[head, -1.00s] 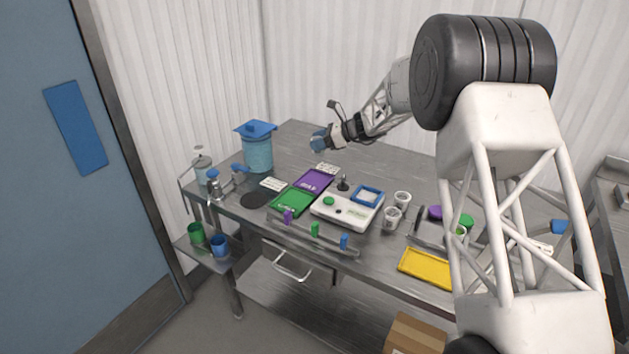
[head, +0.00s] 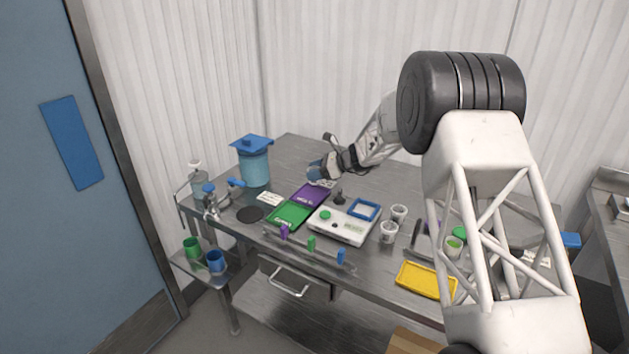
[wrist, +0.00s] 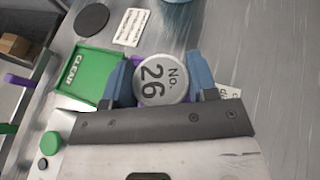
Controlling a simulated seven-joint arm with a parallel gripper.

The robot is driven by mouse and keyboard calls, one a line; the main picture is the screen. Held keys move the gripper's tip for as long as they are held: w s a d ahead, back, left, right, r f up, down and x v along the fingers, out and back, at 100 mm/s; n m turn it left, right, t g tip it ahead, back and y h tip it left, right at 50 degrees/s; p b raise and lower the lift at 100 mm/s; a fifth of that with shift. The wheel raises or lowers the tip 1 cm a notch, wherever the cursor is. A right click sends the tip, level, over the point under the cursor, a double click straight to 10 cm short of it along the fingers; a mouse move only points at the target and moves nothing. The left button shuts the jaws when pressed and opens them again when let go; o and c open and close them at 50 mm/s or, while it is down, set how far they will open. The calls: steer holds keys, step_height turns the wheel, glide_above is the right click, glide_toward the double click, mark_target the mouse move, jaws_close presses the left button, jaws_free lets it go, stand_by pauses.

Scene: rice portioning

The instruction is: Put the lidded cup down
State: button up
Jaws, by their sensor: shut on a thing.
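My gripper (wrist: 161,82) is shut on the lidded cup (wrist: 153,80), its blue fingers on either side of a round grey lid marked "No. 26". The cup's body is hidden under the lid. In the head view my gripper (head: 317,172) is low over the far end of the purple tray (head: 311,195). The cup cannot be made out there. A little of the purple tray shows behind the lid in the wrist view. I cannot tell whether the cup touches anything below.
The green tray (head: 291,215) lies in front of the purple one. A white scale (head: 338,229) with a blue square frame (head: 363,209) stands to the right, near two small white cups (head: 389,232). A blue-lidded container (head: 254,166) stands at left. The back of the table is clear.

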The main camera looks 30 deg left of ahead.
steer(key=shift+f, duration=1.85)
steer(key=shift+f, duration=0.1)
steer(key=o, duration=0.9)
steer(key=v, duration=1.2)
steer(key=shift+s+r, duration=0.1)
steer(key=shift+r, duration=0.1)
